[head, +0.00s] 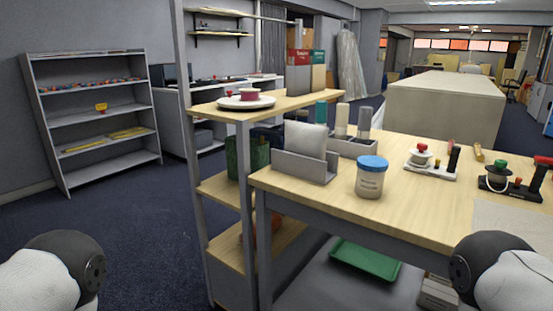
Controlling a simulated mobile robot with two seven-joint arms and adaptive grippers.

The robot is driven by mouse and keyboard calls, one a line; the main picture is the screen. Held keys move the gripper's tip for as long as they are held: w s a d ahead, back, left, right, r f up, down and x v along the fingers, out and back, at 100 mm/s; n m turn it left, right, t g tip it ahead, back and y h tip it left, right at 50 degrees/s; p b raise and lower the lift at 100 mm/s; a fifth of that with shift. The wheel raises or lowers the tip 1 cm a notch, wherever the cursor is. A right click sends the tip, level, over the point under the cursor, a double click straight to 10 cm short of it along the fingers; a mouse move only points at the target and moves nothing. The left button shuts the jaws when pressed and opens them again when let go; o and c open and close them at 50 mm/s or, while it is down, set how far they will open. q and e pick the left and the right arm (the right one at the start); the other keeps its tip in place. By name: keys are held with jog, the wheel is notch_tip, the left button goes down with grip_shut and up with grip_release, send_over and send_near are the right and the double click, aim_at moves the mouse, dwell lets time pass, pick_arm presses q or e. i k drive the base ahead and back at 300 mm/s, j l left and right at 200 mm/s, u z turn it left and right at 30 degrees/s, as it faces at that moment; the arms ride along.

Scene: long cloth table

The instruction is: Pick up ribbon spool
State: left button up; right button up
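A small dark pink, spool-like object (249,94), which looks like the ribbon spool, sits upright on a white round plate (231,103). The plate rests on the top board (213,110) of a grey-framed wooden shelf, left of the workbench. Nothing is touching the spool. Only rounded white and dark parts of my two arms show, at the bottom left and bottom right corners. Neither gripper is in view.
The workbench (330,205) holds a grey holder (303,170) with a pale pad, a blue-lidded jar (371,177) and several small devices. The shelf's grey upright post (186,60) stands left of the plate. Open floor (130,240) lies to the left.

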aim_at(248, 94)
jog(key=i+j+z, duration=0.1)
jog(key=i+j, duration=0.15)
jog(key=i+j+z, duration=0.15)
jog(key=j, duration=0.25)
jog(key=i+j+z, duration=0.1)
jog(key=i+j, duration=0.2)
jog(key=i+j+z, duration=0.1)
jog(key=i+j, duration=0.15)
jog(key=j, duration=0.2)
jog(key=i+j+z, duration=0.1)
jog(key=j, duration=0.25)
jog(key=i, duration=0.1)
